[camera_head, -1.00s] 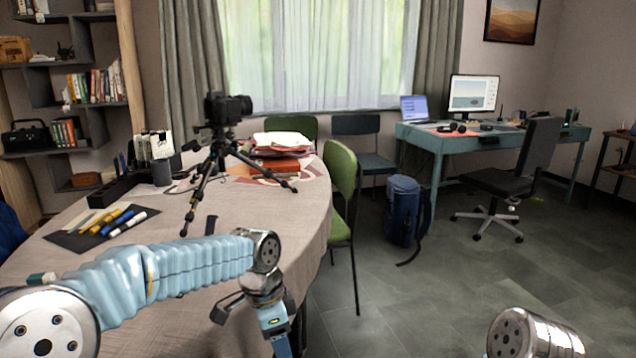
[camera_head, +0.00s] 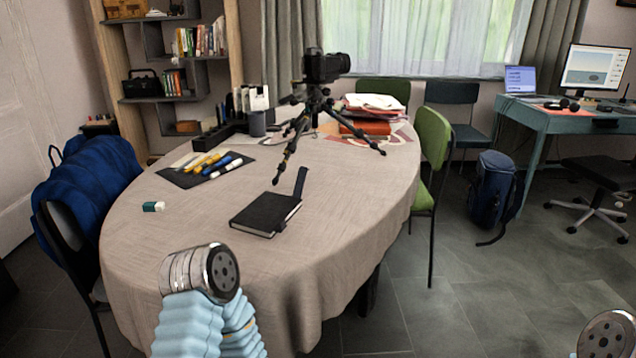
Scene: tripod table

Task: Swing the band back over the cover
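A black notebook (camera_head: 258,216) lies shut on the near half of the cloth-covered table (camera_head: 325,215), with its cover up. Its dark band (camera_head: 300,181) stands up at the far right edge, off the cover, and leans slightly right. My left arm comes up from the bottom, left of centre, and only its bent middle part shows. My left gripper is outside the frame. Only a metal joint of my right arm shows in the bottom right corner, and my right gripper is also outside the frame.
A camera on a tripod (camera_head: 314,115) stands behind the notebook. Pens lie on a dark mat (camera_head: 184,177) to the left, with an eraser (camera_head: 153,206) nearer. Papers and books (camera_head: 374,107) lie at the back. Bare cloth surrounds the notebook.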

